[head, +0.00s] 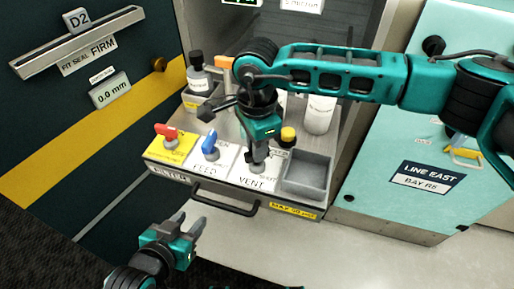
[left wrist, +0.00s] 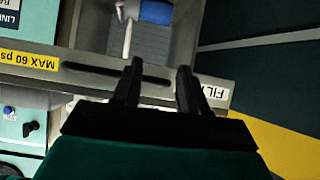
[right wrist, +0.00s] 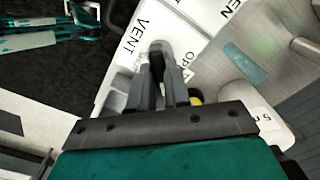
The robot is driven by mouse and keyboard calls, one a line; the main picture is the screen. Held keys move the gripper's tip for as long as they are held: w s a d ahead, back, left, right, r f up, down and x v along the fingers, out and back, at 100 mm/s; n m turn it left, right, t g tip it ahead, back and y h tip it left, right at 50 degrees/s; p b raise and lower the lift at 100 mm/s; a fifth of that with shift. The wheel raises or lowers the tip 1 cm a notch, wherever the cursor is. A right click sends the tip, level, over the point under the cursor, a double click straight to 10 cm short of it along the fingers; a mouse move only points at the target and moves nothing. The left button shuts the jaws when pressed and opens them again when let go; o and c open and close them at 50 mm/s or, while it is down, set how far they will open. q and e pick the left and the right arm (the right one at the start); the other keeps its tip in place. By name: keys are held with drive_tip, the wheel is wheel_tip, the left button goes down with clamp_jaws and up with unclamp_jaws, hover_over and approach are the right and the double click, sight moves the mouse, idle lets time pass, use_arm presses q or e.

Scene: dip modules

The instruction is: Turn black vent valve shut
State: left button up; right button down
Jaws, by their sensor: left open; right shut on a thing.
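The black vent valve sits on the white VENT plate (head: 243,177) on the bench front, between the FEED plate and a grey bin. In the head view my right gripper (head: 257,160) comes down onto it from above and largely hides it. In the right wrist view the black handle (right wrist: 157,66) lies between the fingers of my right gripper (right wrist: 160,76), which is shut on it. The handle's exact angle is hard to tell. My left gripper (head: 190,223) is open and empty, in front of and below the bench. Its spread fingers also show in the left wrist view (left wrist: 160,72).
A red valve (head: 167,132) on a yellow plate and a blue valve (head: 210,143) on the FEED plate stand to the left. The grey bin (head: 307,176) is to the right. Bottles (head: 319,115) stand behind. A drawer handle (head: 225,205) juts out in front.

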drive_tip(key=m+b, duration=0.1)
drive_tip(key=m, duration=0.3)
drive_tip(key=shift+m, duration=0.3)
drive_tip(key=shift+m+b, duration=0.65)
drive_tip(key=shift+m, duration=1.25)
drive_tip(key=c, duration=1.1)
unclamp_jaws()
wheel_tip(320, 180, up, 13)
drive_tip(key=shift+p, duration=1.05)
